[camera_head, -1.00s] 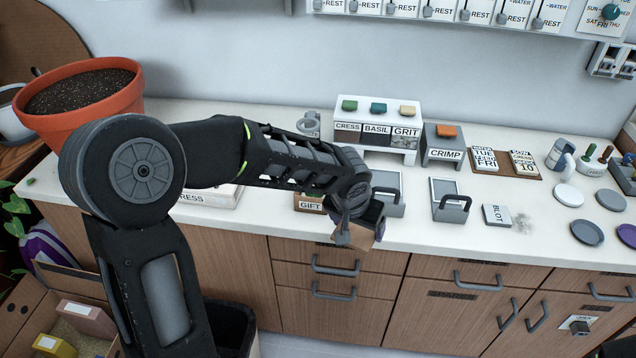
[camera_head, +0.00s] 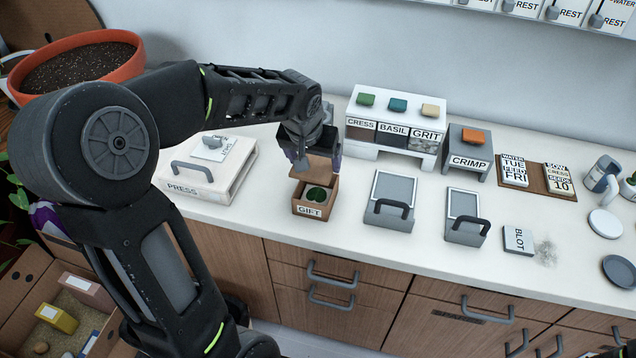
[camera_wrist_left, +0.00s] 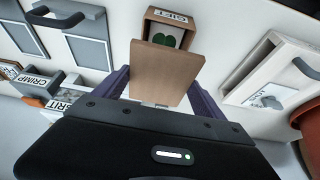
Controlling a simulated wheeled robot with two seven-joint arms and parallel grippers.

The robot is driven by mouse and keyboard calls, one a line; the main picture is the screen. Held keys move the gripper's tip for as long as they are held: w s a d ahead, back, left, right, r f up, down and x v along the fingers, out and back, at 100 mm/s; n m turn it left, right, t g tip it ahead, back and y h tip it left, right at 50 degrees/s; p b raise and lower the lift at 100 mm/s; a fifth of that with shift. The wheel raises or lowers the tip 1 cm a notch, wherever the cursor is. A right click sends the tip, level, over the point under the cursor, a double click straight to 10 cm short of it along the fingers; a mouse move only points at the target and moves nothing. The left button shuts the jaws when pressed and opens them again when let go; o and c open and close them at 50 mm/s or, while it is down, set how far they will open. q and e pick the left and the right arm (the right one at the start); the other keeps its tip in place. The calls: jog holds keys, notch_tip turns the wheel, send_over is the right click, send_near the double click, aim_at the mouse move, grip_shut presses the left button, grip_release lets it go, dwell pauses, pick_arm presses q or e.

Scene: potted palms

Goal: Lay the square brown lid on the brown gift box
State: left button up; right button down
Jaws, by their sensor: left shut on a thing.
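The brown gift box (camera_head: 314,199) stands open on the white counter, with its GIFT label on the front and a dark green thing inside. It also shows at the top of the left wrist view (camera_wrist_left: 172,33). My left gripper (camera_head: 312,160) is above the back part of the box and is shut on the square brown lid (camera_head: 313,168). In the left wrist view the lid (camera_wrist_left: 166,72) is tilted and sits between the purple fingers, its far edge overlapping the view of the box. Whether the lid touches the box cannot be told.
A white PRESS box (camera_head: 207,180) with a grey handle stands left of the gift box. Grey trays with handles (camera_head: 388,212) stand to its right. A white drawer unit (camera_head: 395,118) and the CRIMP block (camera_head: 467,158) stand behind. The counter just right of the gift box is clear.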

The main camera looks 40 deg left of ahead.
pick_arm(q)
send_over(317, 195)
jog(key=s, duration=0.1)
notch_tip(317, 195, down, 6)
jog(key=shift+s+d+f, duration=0.1)
jog(key=shift+d+f, duration=0.05)
jog(key=f, duration=0.2)
jog(key=s+f, duration=0.1)
jog(key=f, duration=0.1)
jog(key=shift+d, duration=0.2)
jog(key=shift+c, duration=1.3)
jog(key=shift+w+a+f, duration=0.1)
jog(key=shift+w+f, duration=0.05)
jog(key=shift+w, duration=0.1)
jog(key=shift+c, duration=0.9)
jog(key=o, duration=1.4)
jog(key=shift+s, duration=0.1)
jog(key=shift+c, duration=0.2)
jog(key=o, duration=0.3)
jog(key=shift+w+a, duration=0.1)
jog(key=shift+w, duration=0.15)
jog(key=shift+o, duration=0.3)
jog(key=shift+r, duration=0.25)
jog(key=shift+r, duration=0.1)
